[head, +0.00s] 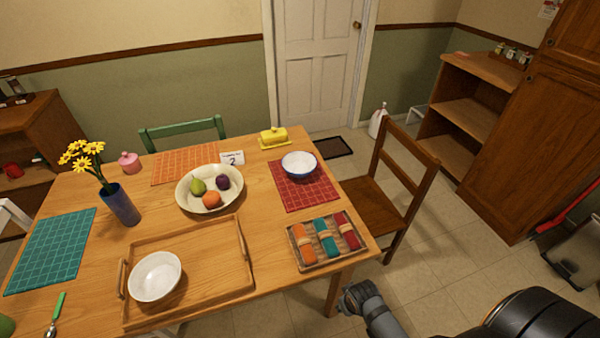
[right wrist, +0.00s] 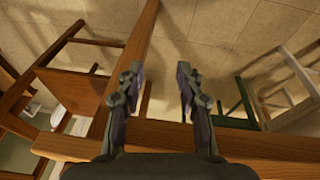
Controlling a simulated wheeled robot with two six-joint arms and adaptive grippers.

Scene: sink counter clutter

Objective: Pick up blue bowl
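The blue bowl (head: 299,165), white inside with a blue rim and outer side, stands upright on a red placemat (head: 318,194) at the table's right side. My right gripper (right wrist: 158,75) is open and empty in the right wrist view, facing wooden beams and floor. In the head view my right arm's end (head: 362,298) is at the bottom, off the table's front right corner and well apart from the bowl. The blue bowl is not seen in the right wrist view. My left gripper is not in view.
A napkin tray (head: 296,260) lies between the bowl and the near edge. A fruit plate (head: 183,198) is left of the bowl, a yellow butter dish (head: 273,136) behind it. A wooden tray (head: 212,290) holds a white bowl (head: 155,276). A chair (head: 375,205) stands right.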

